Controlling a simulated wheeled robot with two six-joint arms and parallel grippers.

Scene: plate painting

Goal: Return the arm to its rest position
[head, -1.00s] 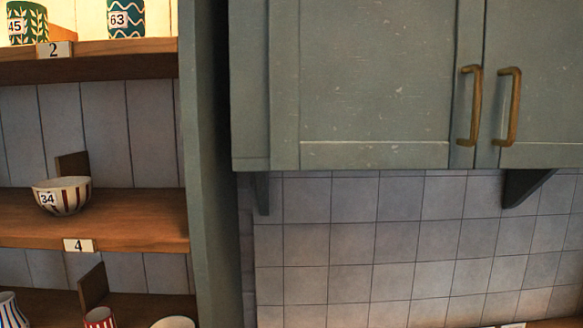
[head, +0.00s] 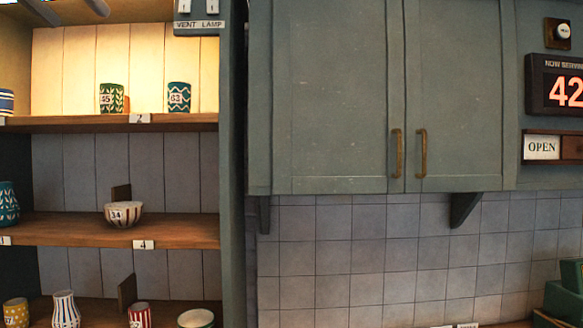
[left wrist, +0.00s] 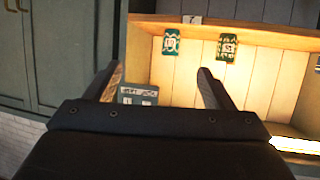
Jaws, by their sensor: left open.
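My left gripper (head: 72,8) shows at the top left edge of the head view, in front of the upper part of the lit shelf unit. Only its two dark finger ends show there, spread apart and empty. In the left wrist view, the left gripper (left wrist: 160,75) has its fingers wide apart with nothing held between them. That view is turned over, with the shelf and cups upside down. The rest of my left arm is out of the head view. My right gripper is in neither view.
Green cups 45 (head: 111,98) and 63 (head: 179,97) stand on the upper shelf (head: 60,124). Striped bowl 34 (head: 123,214) stands below. The VENT LAMP switch box (head: 199,14) is right of the gripper. Closed cabinet doors (head: 340,90) fill the centre.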

